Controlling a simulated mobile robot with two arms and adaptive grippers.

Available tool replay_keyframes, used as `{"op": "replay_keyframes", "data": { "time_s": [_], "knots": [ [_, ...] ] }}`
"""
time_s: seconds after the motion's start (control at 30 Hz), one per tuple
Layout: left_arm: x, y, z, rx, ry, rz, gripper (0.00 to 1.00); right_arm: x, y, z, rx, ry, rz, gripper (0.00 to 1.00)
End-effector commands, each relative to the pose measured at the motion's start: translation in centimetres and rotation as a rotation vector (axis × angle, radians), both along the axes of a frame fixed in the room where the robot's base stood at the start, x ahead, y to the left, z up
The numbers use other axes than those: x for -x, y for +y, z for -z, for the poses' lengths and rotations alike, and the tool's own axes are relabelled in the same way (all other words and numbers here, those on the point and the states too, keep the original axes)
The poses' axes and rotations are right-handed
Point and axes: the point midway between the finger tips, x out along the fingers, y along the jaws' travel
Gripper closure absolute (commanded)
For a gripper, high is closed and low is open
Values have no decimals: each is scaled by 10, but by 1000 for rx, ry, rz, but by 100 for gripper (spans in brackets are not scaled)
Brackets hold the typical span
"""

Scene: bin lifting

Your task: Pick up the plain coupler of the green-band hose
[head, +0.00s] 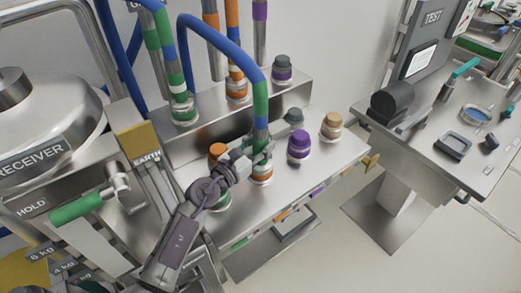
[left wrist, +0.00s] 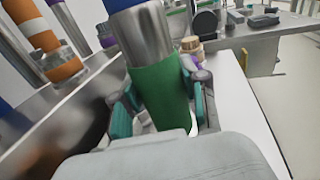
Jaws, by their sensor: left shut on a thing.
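The green-band hose is a blue hose (head: 225,45) that arches over and comes down, with a green band (head: 261,103) near this end. Its plain green coupler (left wrist: 160,95) hangs below a silver metal sleeve (left wrist: 147,40) in the left wrist view. My left gripper (head: 258,153) is shut on this coupler, with a teal finger pad on each side. In the head view the gripper mostly hides the coupler. An orange-banded port (head: 262,168) shows right below; I cannot tell whether the coupler touches it. My right gripper is not in view.
A green, white-striped coupler (head: 183,105) and an orange striped one (head: 237,88) stand on the rear step. Purple (head: 299,147), tan (head: 331,125) and orange (head: 217,150) capped ports stand nearby. A side table (head: 440,165) is at right, past a floor gap.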

Motion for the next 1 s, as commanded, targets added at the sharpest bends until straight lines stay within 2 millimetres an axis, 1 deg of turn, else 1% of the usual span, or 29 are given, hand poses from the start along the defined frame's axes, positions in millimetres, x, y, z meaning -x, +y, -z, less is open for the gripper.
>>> {"op": "replay_keyframes", "data": {
  "time_s": [0.07, 0.17, 0.4, 0.5, 0.6, 0.7, 0.77, 1.0],
  "knots": [
    [0, 0, -3, 1, -3, -1, 100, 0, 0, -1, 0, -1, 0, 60],
    [0, 0, -13, 3, -5, -1, 100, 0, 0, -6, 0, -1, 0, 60],
    [-1, 0, -61, 3, -7, -2, 100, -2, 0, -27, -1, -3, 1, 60],
    [0, 0, -78, 3, -7, 0, 100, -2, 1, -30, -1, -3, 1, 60],
    [0, 0, -91, 4, -6, -1, 100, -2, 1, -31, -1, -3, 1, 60],
    [0, 0, -99, 4, -5, 0, 100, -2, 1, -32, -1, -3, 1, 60],
    [0, 0, -101, 2, -5, -1, 100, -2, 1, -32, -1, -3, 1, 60],
    [0, 0, -102, 2, -4, -1, 100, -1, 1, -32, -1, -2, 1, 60]
  ]
}}
